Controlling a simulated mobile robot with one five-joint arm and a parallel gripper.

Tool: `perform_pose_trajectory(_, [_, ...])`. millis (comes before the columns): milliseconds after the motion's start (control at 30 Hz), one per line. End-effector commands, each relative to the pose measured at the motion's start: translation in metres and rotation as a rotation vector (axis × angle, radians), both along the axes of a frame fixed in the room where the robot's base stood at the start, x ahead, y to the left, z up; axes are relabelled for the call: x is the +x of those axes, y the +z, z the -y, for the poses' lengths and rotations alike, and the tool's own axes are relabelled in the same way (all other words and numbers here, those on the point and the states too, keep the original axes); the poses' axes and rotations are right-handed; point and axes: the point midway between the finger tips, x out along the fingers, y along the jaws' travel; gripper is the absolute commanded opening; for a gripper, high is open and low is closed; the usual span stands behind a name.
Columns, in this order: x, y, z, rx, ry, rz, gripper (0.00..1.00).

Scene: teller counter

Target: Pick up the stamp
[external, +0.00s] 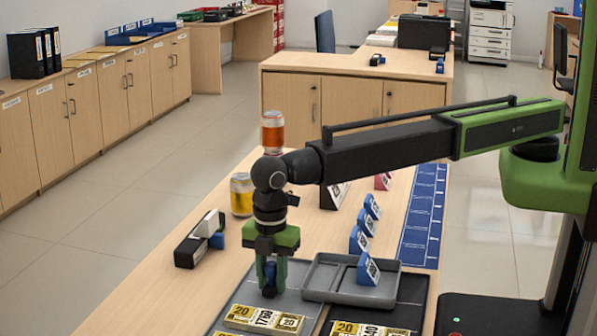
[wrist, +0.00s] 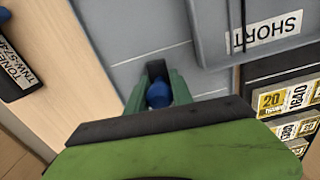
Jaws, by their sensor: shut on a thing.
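The stamp shows as a rounded blue piece (wrist: 158,94) between my jaws in the wrist view; its lower part is hidden. A little of its blue (external: 270,270) also shows between the fingers in the external view. My gripper (external: 270,287) points straight down, with its green and dark fingers shut on the stamp. It is low over the grey mat (wrist: 112,35) on the counter, left of the grey tray (external: 315,290). Whether the stamp touches the mat cannot be told.
The tray's label reads SHORT in the wrist view. A blue wedge sign (external: 368,269) stands at the tray's right side. Banknote bundles (external: 264,319) lie in front.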

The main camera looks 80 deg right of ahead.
Motion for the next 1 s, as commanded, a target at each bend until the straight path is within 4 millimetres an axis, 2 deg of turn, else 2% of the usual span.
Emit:
perform_pose_trajectory(33, [0.0, 0.015, 0.0, 0.0, 0.0, 0.0, 0.0])
perform_pose_trajectory(200, [0.001, 0.046, 0.005, 0.0, -0.002, 0.0, 0.0])
perform_pose_trajectory(533, [0.016, 0.089, 0.083, 0.0, -0.004, 0.0, 0.0])
perform_pose_trajectory(700, [0.022, 0.101, 0.107, 0.0, -0.002, 0.0, 0.0])
perform_pose_trajectory(1000, [0.025, 0.102, 0.114, 0.0, 0.001, 0.0, 0.0])
